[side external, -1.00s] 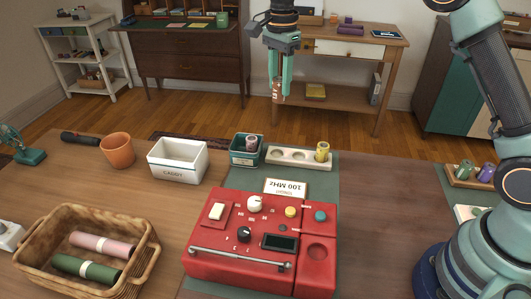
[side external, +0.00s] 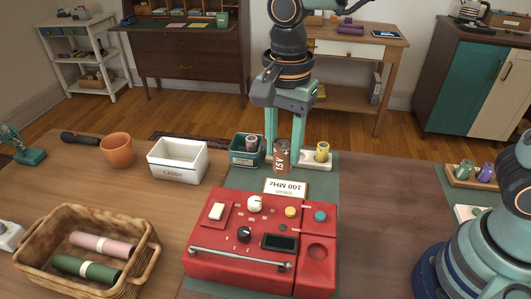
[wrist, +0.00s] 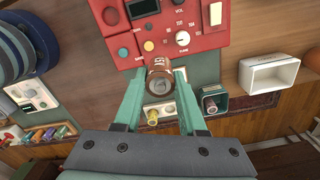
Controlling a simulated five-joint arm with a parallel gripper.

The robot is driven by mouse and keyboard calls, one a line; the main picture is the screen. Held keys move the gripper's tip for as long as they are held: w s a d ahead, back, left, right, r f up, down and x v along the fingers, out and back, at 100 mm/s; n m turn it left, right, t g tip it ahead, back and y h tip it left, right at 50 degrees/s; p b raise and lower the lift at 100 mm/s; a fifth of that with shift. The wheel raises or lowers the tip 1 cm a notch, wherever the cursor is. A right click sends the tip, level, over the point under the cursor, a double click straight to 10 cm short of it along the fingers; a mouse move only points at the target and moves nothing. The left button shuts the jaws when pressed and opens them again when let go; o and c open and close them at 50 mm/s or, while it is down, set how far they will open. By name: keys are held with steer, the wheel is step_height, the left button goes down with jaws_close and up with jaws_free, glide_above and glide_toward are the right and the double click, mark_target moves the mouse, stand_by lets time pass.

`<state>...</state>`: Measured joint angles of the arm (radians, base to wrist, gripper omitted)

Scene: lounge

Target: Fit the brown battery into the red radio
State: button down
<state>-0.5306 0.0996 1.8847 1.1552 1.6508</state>
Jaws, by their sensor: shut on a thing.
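The brown battery (side external: 282,153) is upright between the fingers of my gripper (side external: 283,146), which is shut on it. In the side view it hangs behind the radio, in front of the cream battery tray. The wrist view shows the brown battery (wrist: 159,84) end-on between the fingertips, just below the radio's edge in the picture. The red radio (side external: 225,262) lies on the green mat with knobs, buttons and a dark display. A round recess (side external: 317,252) is in its right-hand section; the wrist view shows this recess (wrist: 110,15) at upper left. The recess looks empty.
A 100 MHz card (side external: 286,188) stands behind the radio. The cream tray (side external: 290,153) holds a yellow battery (side external: 322,151). A teal box (side external: 243,158) holds another battery. A white caddy (side external: 178,165), an orange pot (side external: 117,150) and a basket (side external: 50,255) are left.

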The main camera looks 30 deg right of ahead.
steer(key=s+f+n, duration=0.2)
steer(key=s+f, duration=0.2)
steer(key=s, duration=0.8)
steer(key=shift+w+a+f, duration=0.1)
steer(key=shift+f, duration=3.05)
steer(key=shift+f, duration=0.9)
steer(key=shift+c, duration=2)
jaws_free()
step_height(320, 180, up, 7)
steer(key=shift+r, duration=0.2)
